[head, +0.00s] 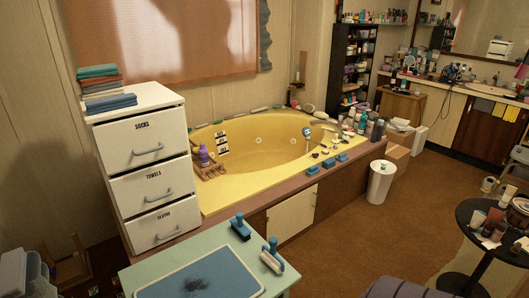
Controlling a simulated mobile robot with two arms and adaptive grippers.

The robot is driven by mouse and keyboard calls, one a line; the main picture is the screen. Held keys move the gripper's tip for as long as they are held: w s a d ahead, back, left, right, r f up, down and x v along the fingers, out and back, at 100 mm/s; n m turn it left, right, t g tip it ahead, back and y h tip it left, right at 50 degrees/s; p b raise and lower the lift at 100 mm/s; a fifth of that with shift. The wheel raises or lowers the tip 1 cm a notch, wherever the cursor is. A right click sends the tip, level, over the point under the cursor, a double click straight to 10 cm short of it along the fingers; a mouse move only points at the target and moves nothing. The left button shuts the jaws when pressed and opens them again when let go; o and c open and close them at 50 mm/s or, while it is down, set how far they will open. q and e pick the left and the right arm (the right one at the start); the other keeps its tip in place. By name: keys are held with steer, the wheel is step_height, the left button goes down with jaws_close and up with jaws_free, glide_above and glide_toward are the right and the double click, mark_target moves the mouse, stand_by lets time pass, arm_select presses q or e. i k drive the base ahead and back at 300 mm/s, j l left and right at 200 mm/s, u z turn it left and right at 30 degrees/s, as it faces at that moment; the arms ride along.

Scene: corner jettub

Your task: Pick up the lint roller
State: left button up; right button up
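What looks like the lint roller (272,260), with a blue handle and a pale roll, lies near the right edge of the pale green table (190,262) at the bottom of the head view. A dark blue brush-like item (240,228) with a blue handle stands just behind it. Neither of my grippers shows in the head view.
A white drawer unit (145,170) with folded towels stands behind the table, beside the yellow tub (265,150). A round black table (480,225) crowded with items is at right. A purple padded item (400,289) is at bottom right. Brown carpet between is open.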

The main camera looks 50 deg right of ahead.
mark_target(269, 255)
steer(key=z, duration=1.65)
